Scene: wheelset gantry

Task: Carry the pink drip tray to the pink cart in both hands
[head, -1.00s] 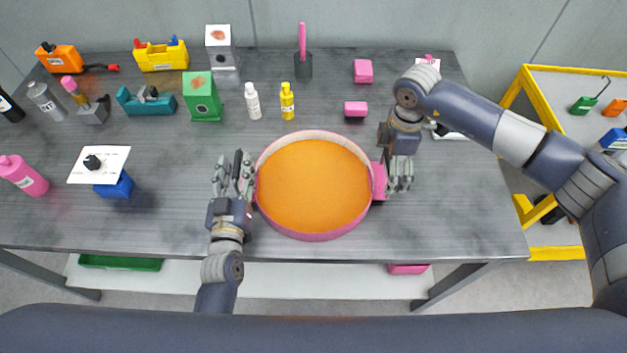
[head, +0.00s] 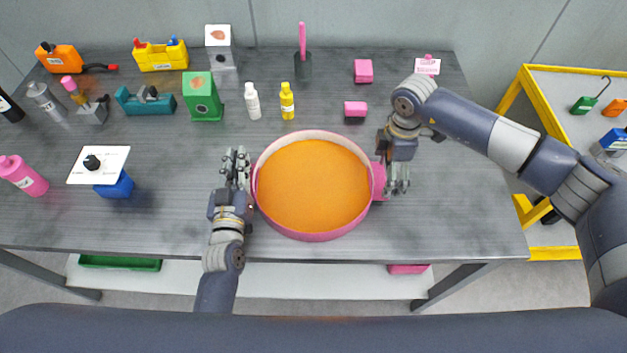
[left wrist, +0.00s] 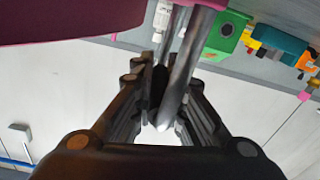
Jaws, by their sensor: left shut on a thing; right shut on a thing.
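The pink drip tray (head: 313,236) is round, with an orange inside, and sits at the front middle of the grey table. My left gripper (head: 238,170) is shut on the tray's left side; the grip itself is partly hidden by the fingers. In the left wrist view the tray (left wrist: 60,22) fills the top left corner, close to the fingers (left wrist: 160,110). My right gripper (head: 392,180) is shut on the pink handle (head: 378,181) at the tray's right side. The tray looks level. I see no pink cart.
Bottles, coloured blocks and tools stand along the back and left of the table (head: 455,215). A pink block on a dark base (head: 355,110) stands behind the tray. A yellow-framed cart (head: 545,245) stands at the right. The table's right front is clear.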

